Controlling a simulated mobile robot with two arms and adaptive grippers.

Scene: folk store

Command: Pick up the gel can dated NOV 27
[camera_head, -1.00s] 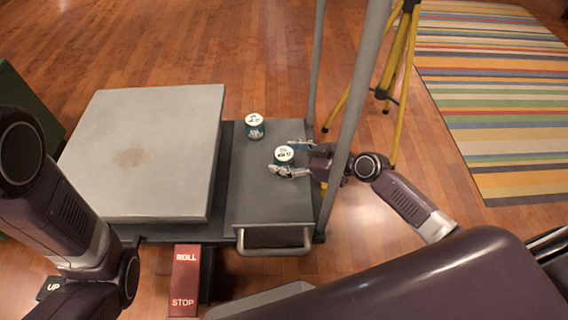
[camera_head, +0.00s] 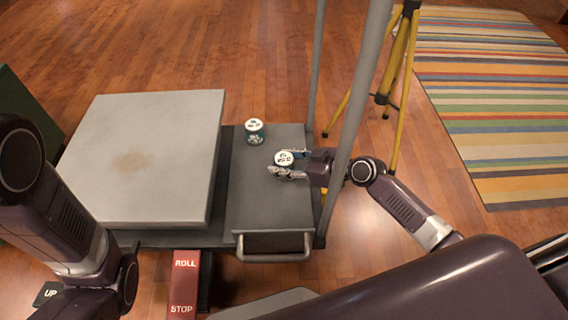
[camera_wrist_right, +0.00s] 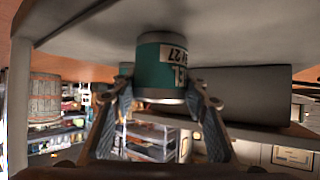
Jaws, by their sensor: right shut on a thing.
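A small teal can with a white lid (camera_head: 284,158) is between the fingers of my right gripper (camera_head: 285,164), over the right part of the grey cart shelf. In the right wrist view the same can (camera_wrist_right: 163,66) appears upside down, its pale label showing "27" and part of "GEL". My right gripper is shut on this can. I cannot tell whether the can touches the shelf or is slightly above it. A second similar teal can (camera_head: 254,132) stands behind and to the left, its lid text too small to read. My left gripper is out of view.
A large raised grey platform (camera_head: 145,190) with a brown stain lies left of the shelf (camera_head: 262,205). A grey upright post (camera_head: 352,135) stands close by my right wrist. A yellow tripod (camera_head: 398,70) stands behind on the wooden floor. A red ROLL/STOP pedal (camera_head: 184,282) is in front.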

